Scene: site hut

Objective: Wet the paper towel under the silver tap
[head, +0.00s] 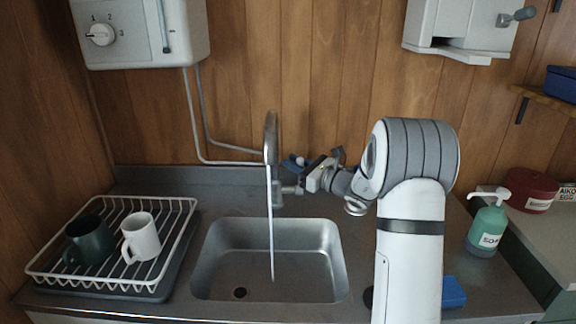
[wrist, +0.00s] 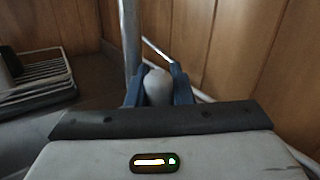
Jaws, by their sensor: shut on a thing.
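The silver tap (head: 271,135) stands behind the sink (head: 230,270), and a thin stream of water falls from its spout into the basin. Its post also shows in the wrist view (wrist: 130,35), just left of the fingers. My gripper (head: 296,162) is behind and right of the tap. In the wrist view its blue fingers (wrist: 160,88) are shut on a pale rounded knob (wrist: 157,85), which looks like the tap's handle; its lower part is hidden. I cannot make out a paper towel in either view. A white crank dispenser (head: 465,25) hangs on the wall at upper right.
A dish rack (head: 165,203) with a dark green mug (head: 90,240) and a white mug (head: 141,238) stands left of the sink. A green soap bottle (head: 487,232) and a blue block (head: 454,292) are at right. A white heater (head: 140,35) hangs at upper left.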

